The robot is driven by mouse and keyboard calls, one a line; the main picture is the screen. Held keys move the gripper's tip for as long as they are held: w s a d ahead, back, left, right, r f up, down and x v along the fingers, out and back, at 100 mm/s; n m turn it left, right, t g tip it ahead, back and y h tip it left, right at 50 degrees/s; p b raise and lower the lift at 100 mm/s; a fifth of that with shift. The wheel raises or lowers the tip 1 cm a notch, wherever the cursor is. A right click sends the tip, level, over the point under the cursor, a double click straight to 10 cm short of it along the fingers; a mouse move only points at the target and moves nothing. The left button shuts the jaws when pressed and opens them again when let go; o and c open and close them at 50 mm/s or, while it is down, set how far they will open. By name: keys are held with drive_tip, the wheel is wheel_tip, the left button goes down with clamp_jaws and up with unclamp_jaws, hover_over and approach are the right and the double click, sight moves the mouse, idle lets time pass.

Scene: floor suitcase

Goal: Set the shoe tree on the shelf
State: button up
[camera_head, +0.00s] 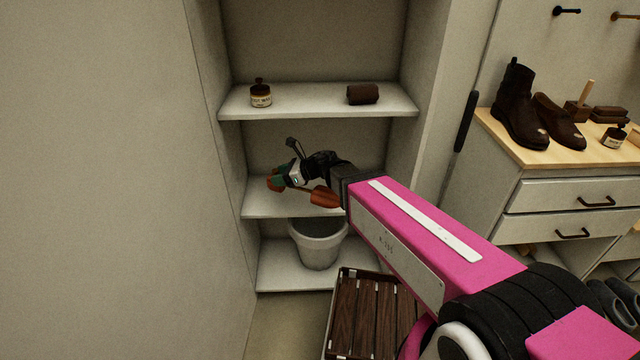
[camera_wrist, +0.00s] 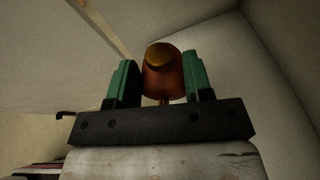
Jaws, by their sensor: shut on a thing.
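The shoe tree (camera_head: 324,197) is an orange-brown wooden piece with a rounded end. In the head view it shows at the middle shelf (camera_head: 260,207) of the white alcove, partly hidden by my gripper (camera_head: 279,178). My gripper reaches into the alcove with its green fingers above that shelf. It is shut on the shoe tree. In the wrist view the shoe tree (camera_wrist: 165,80) sits between the two green fingers, its knob-like end toward the camera. I cannot tell whether the shoe tree touches the shelf.
The upper shelf (camera_head: 310,108) holds a small jar (camera_head: 260,95) and a dark brown roll (camera_head: 362,94). A grey-white bucket (camera_head: 318,245) stands below on the lowest shelf. A slatted dark crate (camera_head: 370,310) lies in front. Boots (camera_head: 518,110) stand on the cabinet at right.

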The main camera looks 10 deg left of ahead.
drive_tip(key=shift+w+d+f, duration=0.75)
drive_tip(key=shift+w+f, duration=1.1)
drive_tip(key=shift+w, duration=0.05)
drive_tip(key=shift+w+d+f, duration=0.75)
drive_tip(key=shift+w+f, duration=1.1)
drive_tip(key=shift+w, duration=0.05)
drive_tip(key=shift+w+d+f, duration=0.75)
drive_tip(key=shift+w+f, duration=1.1)
drive_tip(key=shift+w, duration=0.05)
drive_tip(key=o, duration=1.3)
drive_tip(key=shift+d+r, duration=0.1)
drive_tip(key=v, duration=1.2)
